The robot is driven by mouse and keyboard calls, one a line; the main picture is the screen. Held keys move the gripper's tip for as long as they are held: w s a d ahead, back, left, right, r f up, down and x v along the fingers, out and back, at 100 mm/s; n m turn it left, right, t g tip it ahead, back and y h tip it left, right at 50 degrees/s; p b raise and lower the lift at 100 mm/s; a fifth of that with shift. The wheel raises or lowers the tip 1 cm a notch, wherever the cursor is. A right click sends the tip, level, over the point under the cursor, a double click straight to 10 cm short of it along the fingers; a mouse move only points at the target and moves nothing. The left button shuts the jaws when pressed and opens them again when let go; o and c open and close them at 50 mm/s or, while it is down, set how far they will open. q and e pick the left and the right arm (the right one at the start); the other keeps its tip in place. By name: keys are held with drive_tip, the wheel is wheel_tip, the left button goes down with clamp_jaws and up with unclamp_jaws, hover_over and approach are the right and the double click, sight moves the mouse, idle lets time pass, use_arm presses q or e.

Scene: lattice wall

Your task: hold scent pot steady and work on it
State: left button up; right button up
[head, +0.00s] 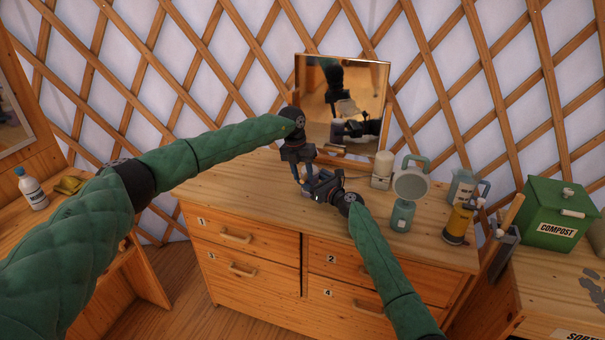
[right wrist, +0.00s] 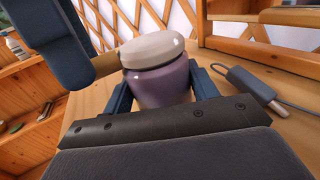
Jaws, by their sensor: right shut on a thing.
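The scent pot (right wrist: 163,88) is a rounded purple pot with a cream lid (right wrist: 152,50), upright on the wooden dresser top. The lid is seated on the pot. My right gripper (head: 307,188) is shut around the pot's body, one finger on each side in the right wrist view. In the head view the grippers hide most of the pot. My left gripper (head: 302,178) points down from above, close beside the pot. Part of it shows at upper left in the right wrist view (right wrist: 55,40), near the lid; its fingertips are not clear.
A mirror (head: 343,100) stands behind the grippers. To the right are a cream cylinder (head: 382,170), a green lamp-like object (head: 403,214), a yellow-and-black bottle (head: 457,222) and a compost bin (head: 556,215). A grey-blue corded object (right wrist: 250,84) lies right of the pot.

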use_arm(q)
clamp_jaws()
drive_tip(key=shift+d, duration=0.1)
idle(0.3)
drive_tip(key=w+d+n+t, duration=0.1)
drive_tip(key=d+n, duration=0.5)
drive_tip(key=n, duration=0.9)
drive_tip(key=shift+w+d+t+y, duration=0.3)
drive_tip(key=shift+t+y, duration=0.1)
drive_tip(key=shift+t, duration=0.4)
